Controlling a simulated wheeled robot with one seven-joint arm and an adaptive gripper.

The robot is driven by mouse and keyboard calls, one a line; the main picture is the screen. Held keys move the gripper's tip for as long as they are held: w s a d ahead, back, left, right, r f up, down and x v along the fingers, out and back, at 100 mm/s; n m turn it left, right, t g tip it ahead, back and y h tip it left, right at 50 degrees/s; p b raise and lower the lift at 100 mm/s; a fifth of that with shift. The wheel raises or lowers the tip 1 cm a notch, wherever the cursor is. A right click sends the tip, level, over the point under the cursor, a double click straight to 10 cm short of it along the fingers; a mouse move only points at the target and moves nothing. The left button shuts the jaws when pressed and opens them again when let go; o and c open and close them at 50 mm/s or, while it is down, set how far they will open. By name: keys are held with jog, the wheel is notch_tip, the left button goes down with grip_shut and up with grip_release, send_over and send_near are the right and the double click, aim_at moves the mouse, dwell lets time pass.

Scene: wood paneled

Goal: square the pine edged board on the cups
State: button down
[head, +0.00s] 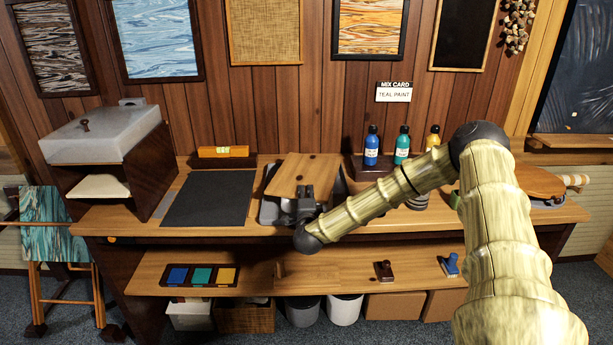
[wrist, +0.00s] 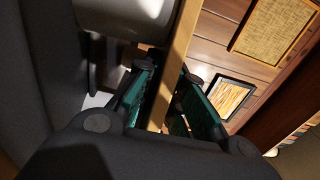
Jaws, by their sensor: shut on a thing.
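The pine edged board (head: 303,172) is a light brown wooden panel over a grey tray (head: 268,212) on the workbench. It looks turned askew to the bench edge. My gripper (head: 305,196) is at its near edge, shut on it. In the wrist view, the board's edge (wrist: 179,50) runs between the two teal finger pads of my gripper (wrist: 168,98). Whether the board rests on anything cannot be told.
A dark mat (head: 208,199) lies left of the tray, with a spirit level (head: 222,151) behind it. Blue (head: 371,150) and teal (head: 402,148) paint bottles stand to the right. A dark cabinet (head: 140,165) stands at the left end. My arm spans the bench's right half.

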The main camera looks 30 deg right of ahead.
jog(key=shift+r, duration=0.15)
jog(key=shift+r+p, duration=1.1)
jog(key=shift+r, duration=1.25)
jog(key=shift+s+d+r+n+t+y+p, duration=0.25)
jog(key=shift+d+r+n+y+p, duration=0.25)
jog(key=shift+r+y+p, duration=0.35)
jog(key=shift+s+d+r+n+t+y+p, duration=0.15)
jog(key=shift+d+r+n+t+y+p, duration=0.15)
jog(key=shift+d+r+n+y+p, duration=0.5)
jog(key=shift+s+d+r+n+t+y+p, duration=0.25)
jog(key=shift+r+y+p, duration=0.25)
jog(key=shift+r, duration=0.65)
jog(key=shift+s+f+b, duration=0.1)
jog(key=shift+f+b, duration=0.6)
jog(key=shift+b, duration=0.05)
notch_tip(320, 180, down, 2)
jog(key=shift+f+b, duration=0.1)
jog(key=shift+b, duration=0.95)
jog(key=shift+f+b, duration=1.25)
jog(key=shift+f, duration=0.2)
